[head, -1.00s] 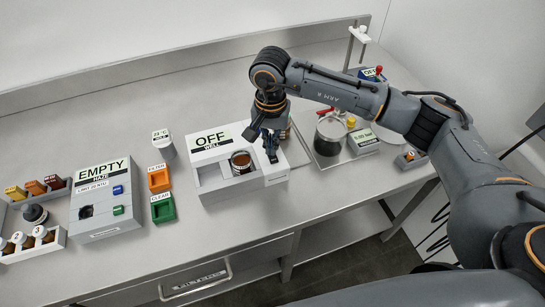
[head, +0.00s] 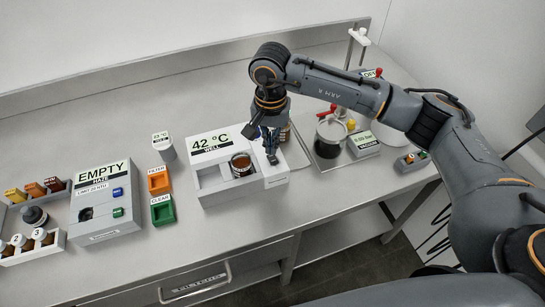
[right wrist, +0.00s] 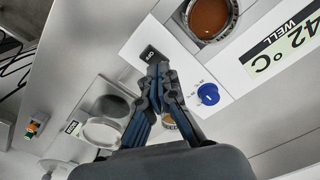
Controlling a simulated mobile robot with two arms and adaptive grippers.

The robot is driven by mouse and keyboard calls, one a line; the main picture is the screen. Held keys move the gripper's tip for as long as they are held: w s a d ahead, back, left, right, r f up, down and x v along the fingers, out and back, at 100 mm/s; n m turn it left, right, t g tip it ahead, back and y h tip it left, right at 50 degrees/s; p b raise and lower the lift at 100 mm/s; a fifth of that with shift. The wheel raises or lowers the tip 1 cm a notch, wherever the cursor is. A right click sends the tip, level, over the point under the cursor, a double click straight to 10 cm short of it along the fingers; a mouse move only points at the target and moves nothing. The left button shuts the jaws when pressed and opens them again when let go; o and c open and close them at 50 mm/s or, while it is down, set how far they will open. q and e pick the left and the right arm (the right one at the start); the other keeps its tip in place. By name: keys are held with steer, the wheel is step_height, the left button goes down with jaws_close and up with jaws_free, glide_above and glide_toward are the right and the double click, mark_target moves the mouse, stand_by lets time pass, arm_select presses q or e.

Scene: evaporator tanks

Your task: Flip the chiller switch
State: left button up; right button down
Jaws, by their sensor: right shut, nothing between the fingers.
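The chiller (head: 218,190) is a white box whose display (head: 211,142) reads "42 °C WELL". It also shows in the right wrist view (right wrist: 240,65). A jar of brown liquid (head: 241,164) sits in its well. In the right wrist view, the black switch (right wrist: 151,53) is on the chiller's top, with a label that seems to read "ON". My right gripper (head: 272,158) is shut and empty, pointing down at the chiller's right end. Its fingertips (right wrist: 160,70) are right by the switch and partly cover it; I cannot tell whether they touch. My left gripper is out of view.
A blue knob (right wrist: 208,94) is beside the switch. Left of the chiller stand orange (head: 159,180) and green (head: 162,209) trays and the haze box (head: 103,225) reading "EMPTY". A lidded pot (head: 329,137) stands to the right. The front counter strip is clear.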

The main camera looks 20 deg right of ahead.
mark_target(271, 156)
steer(key=shift+r+p, duration=0.75)
steer(key=shift+r, duration=1.75)
